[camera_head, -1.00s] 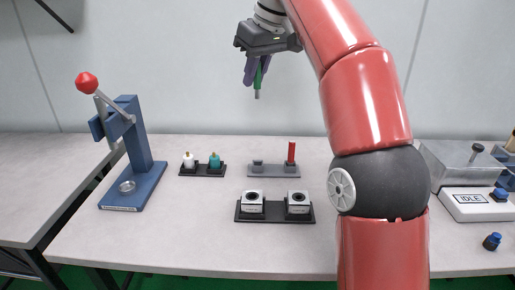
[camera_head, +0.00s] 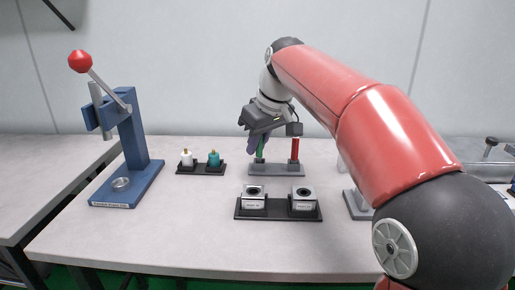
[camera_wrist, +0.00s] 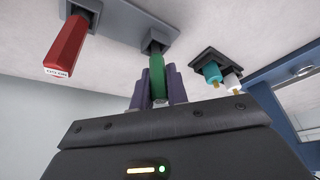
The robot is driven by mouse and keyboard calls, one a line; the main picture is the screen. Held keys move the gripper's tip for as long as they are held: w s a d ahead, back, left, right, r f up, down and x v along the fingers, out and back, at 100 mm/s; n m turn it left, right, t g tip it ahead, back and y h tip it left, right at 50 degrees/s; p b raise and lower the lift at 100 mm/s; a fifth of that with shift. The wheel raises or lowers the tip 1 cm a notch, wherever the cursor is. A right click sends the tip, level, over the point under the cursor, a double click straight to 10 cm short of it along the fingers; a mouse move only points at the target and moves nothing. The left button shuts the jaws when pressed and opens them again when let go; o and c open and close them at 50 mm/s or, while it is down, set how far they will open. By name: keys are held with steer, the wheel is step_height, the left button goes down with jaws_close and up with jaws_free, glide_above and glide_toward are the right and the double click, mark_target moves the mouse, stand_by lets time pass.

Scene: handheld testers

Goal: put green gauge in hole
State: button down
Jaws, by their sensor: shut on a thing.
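The green gauge (camera_head: 260,147) is between the purple fingers of my gripper (camera_head: 256,146), which are shut on it. It also shows in the wrist view (camera_wrist: 157,77). Its far end is at the left socket of the grey stand (camera_head: 277,171); I cannot tell how far it sits inside. The red gauge (camera_head: 295,149) stands upright in the stand's right socket, beside my gripper. It also shows in the wrist view (camera_wrist: 69,44). Two metal blocks with dark round holes, the left block (camera_head: 253,199) and the right block (camera_head: 303,200), sit on a black base in front.
A small black tray (camera_head: 201,170) holds a white and a teal piece to the left. A blue lever press (camera_head: 133,150) with a red knob stands at the far left. My arm hides much of the table's right side. The front table strip is clear.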

steer(key=shift+f, duration=0.25)
steer(key=shift+f, duration=0.15)
steer(key=c, duration=1.4)
jaws_free()
steer(key=p+v, duration=0.2)
steer(key=v, duration=1)
steer(key=shift+r+p, duration=0.25)
steer(key=shift+p, duration=0.15)
